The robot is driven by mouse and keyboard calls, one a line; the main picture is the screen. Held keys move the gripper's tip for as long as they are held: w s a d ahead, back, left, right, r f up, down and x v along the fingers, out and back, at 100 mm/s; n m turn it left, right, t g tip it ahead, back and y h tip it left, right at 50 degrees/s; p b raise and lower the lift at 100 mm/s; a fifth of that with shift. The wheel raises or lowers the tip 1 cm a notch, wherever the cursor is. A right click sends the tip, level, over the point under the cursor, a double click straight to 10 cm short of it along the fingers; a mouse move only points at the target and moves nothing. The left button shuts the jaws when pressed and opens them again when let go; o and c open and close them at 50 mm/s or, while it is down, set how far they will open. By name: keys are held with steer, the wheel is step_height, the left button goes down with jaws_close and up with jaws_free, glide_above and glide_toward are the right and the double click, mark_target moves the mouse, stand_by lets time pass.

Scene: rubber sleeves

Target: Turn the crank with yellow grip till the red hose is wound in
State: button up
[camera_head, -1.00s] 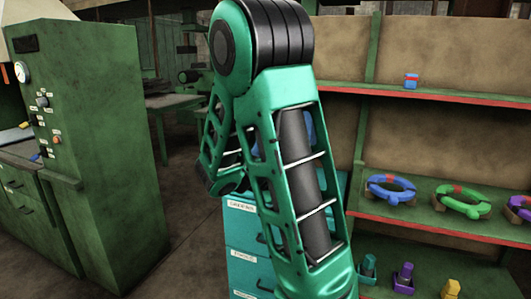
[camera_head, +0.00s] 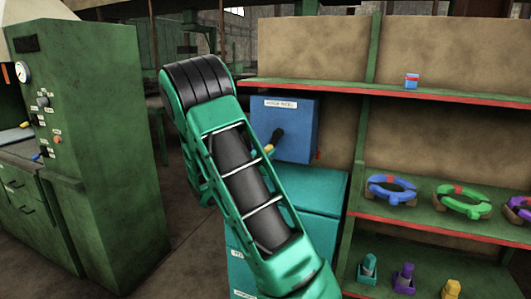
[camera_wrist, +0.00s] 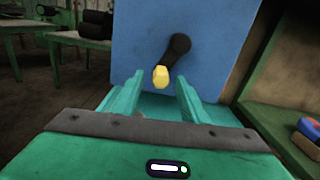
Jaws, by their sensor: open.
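A blue box (camera_head: 286,128) with a white label stands on a teal cabinet (camera_head: 312,190). On its front is a dark crank arm (camera_wrist: 178,48), slanting down to the left to a yellow grip (camera_wrist: 160,77). In the head view the crank (camera_head: 277,136) shows just past my arm, which partly covers the grip. My gripper (camera_wrist: 159,86) is open and faces the box, with the yellow grip showing between its fingertips; I cannot tell how deep it sits. A small red piece (camera_head: 318,155) at the box's lower right may be the hose.
Green shelves (camera_head: 450,97) with red edges stand close on the right, holding coloured rings (camera_head: 390,189) and small coloured items (camera_head: 403,278). A green machine cabinet (camera_head: 105,130) stands at the left. The floor (camera_head: 185,215) between is open.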

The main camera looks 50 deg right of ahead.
mark_target(273, 141)
steer(key=shift+x, duration=1.85)
steer(key=shift+c, duration=0.5)
jaws_close()
steer(key=shift+w+a, duration=0.15)
